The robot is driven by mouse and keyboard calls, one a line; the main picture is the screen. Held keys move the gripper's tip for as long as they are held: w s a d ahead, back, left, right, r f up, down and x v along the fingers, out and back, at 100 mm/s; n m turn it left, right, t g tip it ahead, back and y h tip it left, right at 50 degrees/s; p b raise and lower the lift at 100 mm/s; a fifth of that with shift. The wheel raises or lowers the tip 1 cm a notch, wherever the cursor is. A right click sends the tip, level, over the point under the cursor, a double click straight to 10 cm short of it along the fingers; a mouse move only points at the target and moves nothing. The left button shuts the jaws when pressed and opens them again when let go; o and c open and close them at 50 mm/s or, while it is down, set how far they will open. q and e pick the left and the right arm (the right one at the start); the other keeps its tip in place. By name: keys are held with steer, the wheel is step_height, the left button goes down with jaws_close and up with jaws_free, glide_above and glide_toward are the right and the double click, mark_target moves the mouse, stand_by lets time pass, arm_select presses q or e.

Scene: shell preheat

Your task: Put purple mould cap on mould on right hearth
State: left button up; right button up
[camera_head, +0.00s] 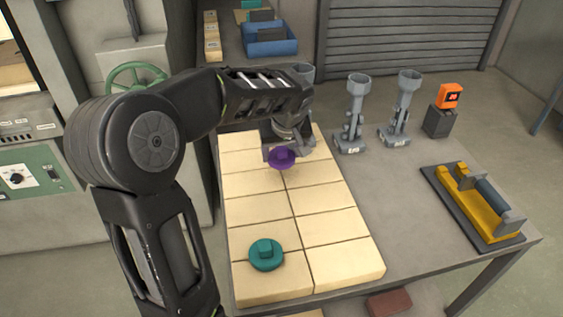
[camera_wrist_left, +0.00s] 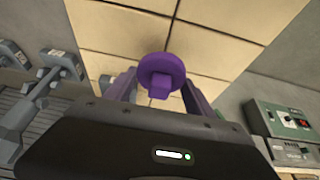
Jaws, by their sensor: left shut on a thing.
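The purple mould cap (camera_head: 282,158) is a round disc with a square knob, held above the pale brick slab. My left gripper (camera_head: 282,150) is shut on its knob; in the left wrist view the purple mould cap (camera_wrist_left: 162,75) shows between the two fingers. Grey stands with round cup-like tops are in a row along the back of the table: a right one (camera_head: 403,108), a middle one (camera_head: 352,113), and one partly hidden behind my left arm (camera_head: 303,73). I cannot tell whether a separate mould sits on the right one. My right gripper is not in view.
A teal cap (camera_head: 266,254) lies on the near left of the brick slab (camera_head: 342,246). An orange device on a dark block (camera_head: 447,97) stands right of the stands. A yellow fixture on a dark base (camera_head: 472,206) is at the right. Grey tabletop between is clear.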

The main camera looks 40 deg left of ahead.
mark_target(282, 159)
arm_select(q)
step_height(282, 159, down, 4)
steer(key=shift+r+p, duration=0.25)
steer(key=shift+p, duration=0.05)
steer(key=shift+f, duration=0.1)
steer(key=shift+f+b, duration=0.25)
steer(key=shift+b, duration=0.1)
steer(key=o, duration=1.4)
steer(key=shift+r, duration=0.15)
steer(key=shift+r, duration=0.1)
